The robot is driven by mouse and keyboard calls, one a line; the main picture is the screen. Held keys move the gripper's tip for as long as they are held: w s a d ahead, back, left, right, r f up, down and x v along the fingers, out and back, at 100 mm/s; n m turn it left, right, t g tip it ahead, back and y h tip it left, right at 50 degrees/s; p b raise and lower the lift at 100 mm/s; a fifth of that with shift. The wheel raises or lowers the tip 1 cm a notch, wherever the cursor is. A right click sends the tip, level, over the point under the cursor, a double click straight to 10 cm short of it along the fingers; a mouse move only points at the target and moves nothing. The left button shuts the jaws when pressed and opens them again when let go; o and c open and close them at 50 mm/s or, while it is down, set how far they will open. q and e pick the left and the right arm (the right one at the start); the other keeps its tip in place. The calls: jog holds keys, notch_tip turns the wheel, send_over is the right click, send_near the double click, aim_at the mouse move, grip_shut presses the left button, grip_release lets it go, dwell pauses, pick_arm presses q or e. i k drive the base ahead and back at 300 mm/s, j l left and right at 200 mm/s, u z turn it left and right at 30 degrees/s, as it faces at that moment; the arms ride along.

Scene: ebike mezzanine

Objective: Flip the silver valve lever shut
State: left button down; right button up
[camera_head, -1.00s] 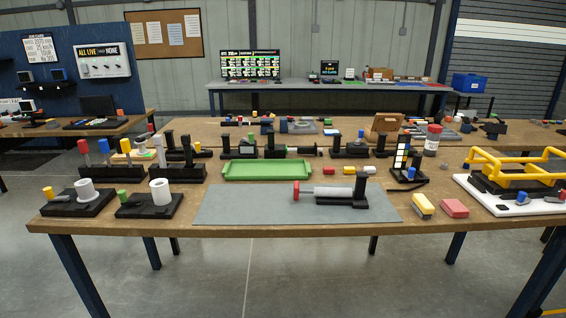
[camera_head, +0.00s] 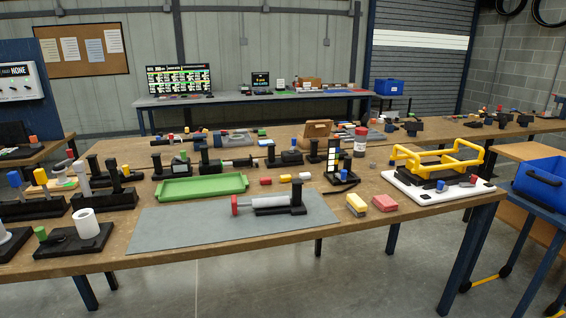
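I cannot make out for certain which part is the silver valve lever, or whether it is open or shut. A silver-grey cylinder with a red end (camera_head: 270,202) lies on a black stand on the grey mat (camera_head: 175,232), near the front of the bench. At the left are black fixtures with upright posts and coloured caps; one has a light-grey slanted part (camera_head: 82,180). Neither of my grippers is in view.
A green tray (camera_head: 201,187) lies behind the mat. Yellow (camera_head: 357,205) and red (camera_head: 384,203) blocks sit right of it. A yellow frame on a white board (camera_head: 437,194) stands at the bench's right end. A blue bin (camera_head: 540,184) is on a side table at right.

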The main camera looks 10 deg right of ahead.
aim_at(342, 177)
jog(key=l+u, duration=0.5)
jog(key=l, duration=1.65)
